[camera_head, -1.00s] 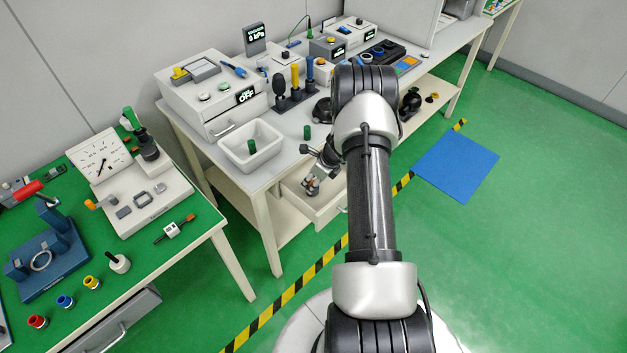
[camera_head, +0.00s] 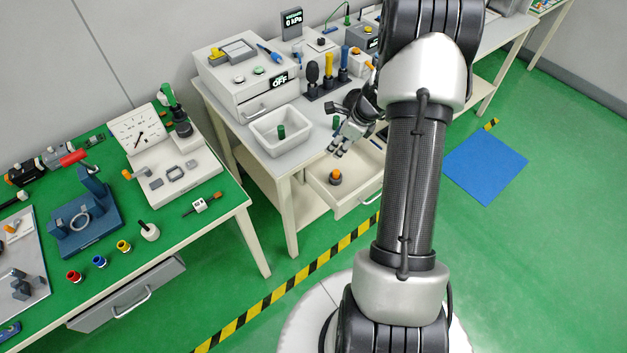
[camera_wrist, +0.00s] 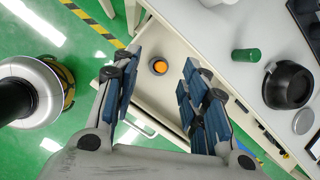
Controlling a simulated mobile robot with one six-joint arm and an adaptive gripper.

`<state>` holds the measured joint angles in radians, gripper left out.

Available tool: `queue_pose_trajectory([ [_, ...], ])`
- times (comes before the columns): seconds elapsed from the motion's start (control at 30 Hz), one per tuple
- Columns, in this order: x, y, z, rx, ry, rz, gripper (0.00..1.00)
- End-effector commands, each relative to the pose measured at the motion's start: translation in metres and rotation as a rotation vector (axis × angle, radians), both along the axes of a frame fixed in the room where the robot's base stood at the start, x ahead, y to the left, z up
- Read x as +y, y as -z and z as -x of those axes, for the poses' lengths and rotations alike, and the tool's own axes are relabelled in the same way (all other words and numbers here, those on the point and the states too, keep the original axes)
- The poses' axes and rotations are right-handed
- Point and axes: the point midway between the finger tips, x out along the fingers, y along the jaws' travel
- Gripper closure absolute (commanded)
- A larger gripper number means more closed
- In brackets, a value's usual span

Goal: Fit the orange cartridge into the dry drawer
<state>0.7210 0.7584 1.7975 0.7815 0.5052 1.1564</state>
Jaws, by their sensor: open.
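The orange cartridge (camera_head: 335,176) stands in the open drawer (camera_head: 362,203) under the table's front edge. It has an orange top and a dark body. In the wrist view the orange cartridge (camera_wrist: 159,67) shows between the spread fingers, on the floor of the drawer (camera_wrist: 165,104). My gripper (camera_head: 339,149) is open and empty above the drawer, apart from the cartridge. The fingers of my gripper (camera_wrist: 150,95) stand wide apart in the wrist view. I see no label that tells whether this is the dry drawer.
A white bin (camera_head: 262,135) with a green cylinder (camera_head: 281,132) stands on the table left of my gripper. Another green cylinder (camera_wrist: 246,55) and a dark round device (camera_wrist: 288,85) are on the tabletop near the drawer.

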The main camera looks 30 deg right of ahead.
Motion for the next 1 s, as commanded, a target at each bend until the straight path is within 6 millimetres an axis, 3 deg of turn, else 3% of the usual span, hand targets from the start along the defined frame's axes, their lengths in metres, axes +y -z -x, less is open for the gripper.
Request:
queue_pose_trajectory([
  [0.03, 0.024, -0.036, -0.008, -0.027, -0.134, 0.049, 0.6],
  [0.13, 0.073, -0.093, -0.007, -0.066, -0.417, 0.148, 0.6],
  [0.23, 0.121, -0.143, 0.006, -0.1, -0.697, 0.25, 0.6],
  [0.37, 0.179, -0.195, 0.039, -0.139, -1.05, 0.389, 0.6],
  [0.5, 0.23, -0.236, 0.088, -0.173, -1.419, 0.548, 0.6],
  [0.63, 0.263, -0.26, 0.141, -0.192, -1.746, 0.702, 0.6],
  [0.8, 0.283, -0.27, 0.202, -0.194, -2.102, 0.89, 0.6],
  [1.0, 0.286, -0.269, 0.239, -0.177, -2.323, 1.017, 0.6],
])
